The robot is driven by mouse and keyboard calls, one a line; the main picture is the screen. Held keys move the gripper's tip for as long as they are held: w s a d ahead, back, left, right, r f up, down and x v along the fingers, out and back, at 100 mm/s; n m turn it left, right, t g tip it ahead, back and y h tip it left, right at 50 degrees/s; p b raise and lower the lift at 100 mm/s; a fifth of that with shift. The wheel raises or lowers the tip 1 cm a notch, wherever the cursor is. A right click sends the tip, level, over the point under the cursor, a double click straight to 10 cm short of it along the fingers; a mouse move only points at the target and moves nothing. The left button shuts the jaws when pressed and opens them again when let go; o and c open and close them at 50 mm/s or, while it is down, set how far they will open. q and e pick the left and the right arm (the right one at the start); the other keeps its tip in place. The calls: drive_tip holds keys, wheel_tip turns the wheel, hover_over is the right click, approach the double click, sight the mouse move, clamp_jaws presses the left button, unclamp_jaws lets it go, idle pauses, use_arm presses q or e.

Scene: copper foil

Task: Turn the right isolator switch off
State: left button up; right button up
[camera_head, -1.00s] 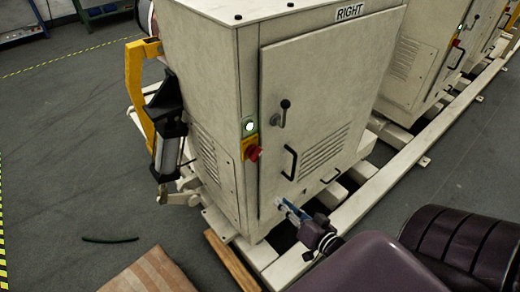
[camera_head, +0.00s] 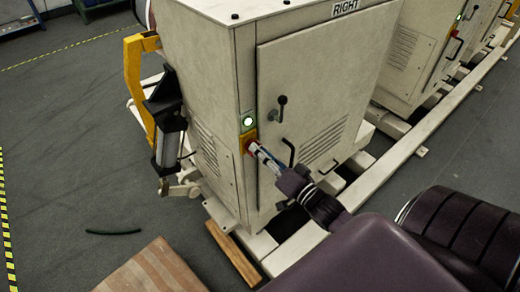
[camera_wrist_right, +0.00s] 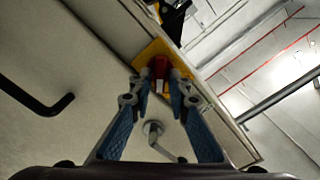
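The isolator switch is a red knob (camera_wrist_right: 160,67) on a yellow plate (camera_wrist_right: 188,70), on the front-left edge of the cream cabinet labelled RIGHT (camera_head: 315,75). In the head view the yellow plate (camera_head: 243,143) shows, with the knob partly hidden by the gripper. My right gripper (camera_head: 256,149) is at the switch. In the right wrist view its blue fingers (camera_wrist_right: 160,76) are open, with one tip on each side of the knob. I cannot tell whether the tips touch it. My left gripper is not in view.
A lit green-framed button (camera_head: 248,121) is just above the switch. A lever handle (camera_head: 280,108) and a black door pull (camera_head: 288,151) stick out from the cabinet door nearby. A yellow guard arm (camera_head: 135,85) is on the cabinet's left. Rails run along the floor.

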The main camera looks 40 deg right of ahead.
drive_tip(key=shift+w, duration=0.15)
drive_tip(key=shift+c, duration=0.4)
clamp_jaws()
